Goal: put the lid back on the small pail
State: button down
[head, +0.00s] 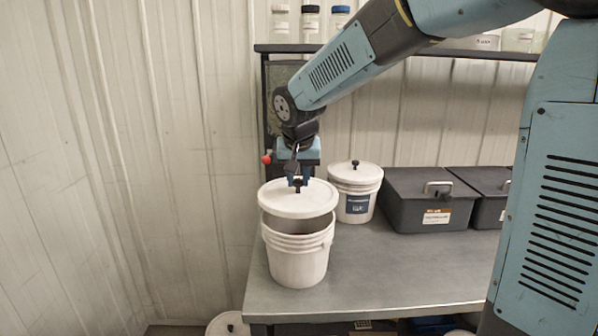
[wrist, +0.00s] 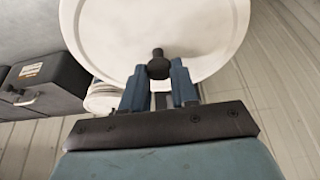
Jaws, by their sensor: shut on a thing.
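The small pail (head: 298,262) is a white bucket standing upright near the left front corner of the bench. Its white lid (head: 297,203) is above the pail's mouth, with a dark gap showing between lid and rim. The lid also shows in the wrist view (wrist: 150,28), filling the upper middle. My gripper (head: 298,182) is shut on the lid's black knob, which sits between the blue fingers (wrist: 158,80) in the wrist view. In the head view the lid looks roughly level and roughly over the pail. The lid hides much of the pail's opening.
A second white pail with lid and blue label (head: 357,203) stands behind to the right. Dark lidded bins (head: 430,205) stand at the back right. The bench front (head: 400,270) is clear. A shelf with jars (head: 310,22) is above. Another white lid (head: 228,326) shows below the bench.

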aim_at(298, 193)
jog(key=shift+f, duration=2.15)
jog(key=shift+s+r, duration=0.1)
jog(key=shift+f, duration=0.2)
dwell(0.7)
jog(key=shift+c, duration=1.6)
grip_release()
jog(key=shift+r, duration=3.5)
